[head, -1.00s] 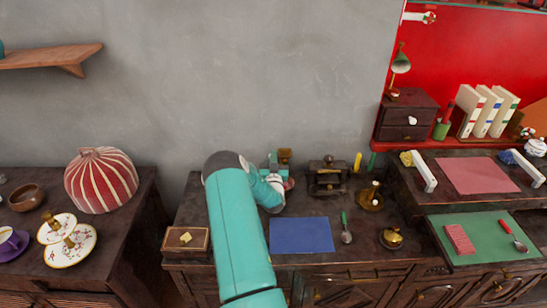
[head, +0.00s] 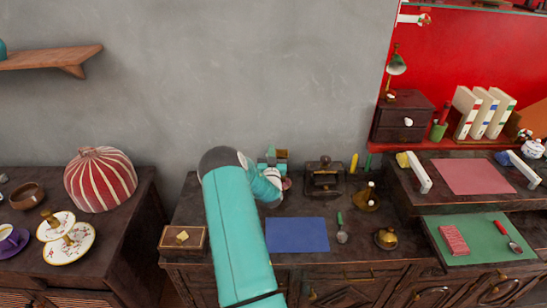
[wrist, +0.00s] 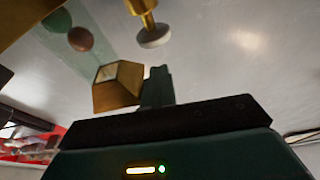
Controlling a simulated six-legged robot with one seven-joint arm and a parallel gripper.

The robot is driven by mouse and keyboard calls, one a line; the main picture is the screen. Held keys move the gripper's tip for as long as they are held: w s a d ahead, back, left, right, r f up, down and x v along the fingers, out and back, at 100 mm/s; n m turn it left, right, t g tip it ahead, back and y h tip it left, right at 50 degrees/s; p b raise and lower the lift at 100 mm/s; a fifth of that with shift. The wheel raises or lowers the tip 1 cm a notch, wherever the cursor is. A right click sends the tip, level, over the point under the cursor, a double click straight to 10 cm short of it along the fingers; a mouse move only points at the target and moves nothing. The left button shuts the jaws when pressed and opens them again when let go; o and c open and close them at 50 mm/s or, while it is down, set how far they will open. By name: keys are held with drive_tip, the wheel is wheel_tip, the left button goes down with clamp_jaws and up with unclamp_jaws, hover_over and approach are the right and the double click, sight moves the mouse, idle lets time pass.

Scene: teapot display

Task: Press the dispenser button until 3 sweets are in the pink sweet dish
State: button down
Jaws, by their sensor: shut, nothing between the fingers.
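My gripper (wrist: 156,82) is shut and empty. In the wrist view its dark fingers rise beside a brass, box-shaped piece (wrist: 118,88). A green ball (wrist: 57,20) and a brown ball (wrist: 80,38), perhaps sweets, show behind a clear greenish surface. In the head view my teal arm reaches to the back of the cabinet and hides most of that spot. I cannot make out the pink sweet dish or how many sweets it holds.
A blue mat (head: 297,235) lies right of my arm. A wooden box (head: 183,240) sits to the left. A raised shelf (head: 400,185) bounds the right.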

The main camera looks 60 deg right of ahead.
drive_tip(key=v, duration=0.9)
drive_tip(key=shift+w, duration=0.15)
drive_tip(key=shift+r, duration=0.1)
idle(0.6)
